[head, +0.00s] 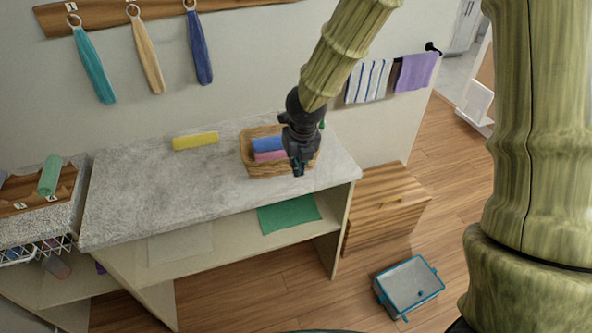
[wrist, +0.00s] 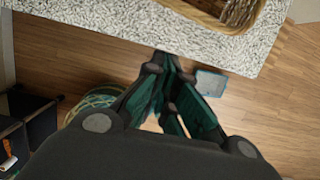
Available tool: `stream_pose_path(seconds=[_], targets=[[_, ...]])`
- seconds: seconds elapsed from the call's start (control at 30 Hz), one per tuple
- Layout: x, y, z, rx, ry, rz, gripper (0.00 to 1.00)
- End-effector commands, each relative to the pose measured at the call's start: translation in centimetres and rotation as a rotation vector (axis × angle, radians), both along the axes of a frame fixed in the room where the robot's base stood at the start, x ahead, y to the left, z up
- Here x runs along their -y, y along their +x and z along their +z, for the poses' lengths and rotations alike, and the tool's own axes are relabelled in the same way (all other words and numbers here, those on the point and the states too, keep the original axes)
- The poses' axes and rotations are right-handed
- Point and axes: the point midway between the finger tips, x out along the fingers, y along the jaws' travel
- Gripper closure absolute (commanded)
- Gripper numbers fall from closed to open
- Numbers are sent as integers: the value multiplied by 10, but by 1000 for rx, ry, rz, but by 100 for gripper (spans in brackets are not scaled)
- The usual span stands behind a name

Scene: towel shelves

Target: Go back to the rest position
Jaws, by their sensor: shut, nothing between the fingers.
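My gripper (head: 298,170) is dark with teal finger pads and hangs in front of the wicker basket on the counter in the head view. In the wrist view my gripper (wrist: 168,70) has its fingers together with nothing held. It points down past the counter's speckled edge toward the wood floor. The wicker basket (head: 248,160) holds a rolled blue towel (head: 268,144) and a pink towel (head: 270,156); my gripper hides part of it. The basket's rim also shows at the top of the wrist view (wrist: 200,17).
A yellow towel (head: 195,141) lies on the grey counter (head: 150,185). A green towel (head: 288,214) lies on the shelf below. A wooden cabinet (head: 385,205) stands right of the counter, and a grey bin with teal trim (head: 408,285) sits on the floor. Towels hang on the wall.

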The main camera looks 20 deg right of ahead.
Motion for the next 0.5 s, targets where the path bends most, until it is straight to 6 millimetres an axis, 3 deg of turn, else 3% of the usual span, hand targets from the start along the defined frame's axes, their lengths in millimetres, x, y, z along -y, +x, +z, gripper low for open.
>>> stream_pose_path(seconds=[0.33, 0.5], targets=[[0, -4, 14, -1, 0, 0, 100], [-6, -14, -4, -31, 41, -77, 100]])
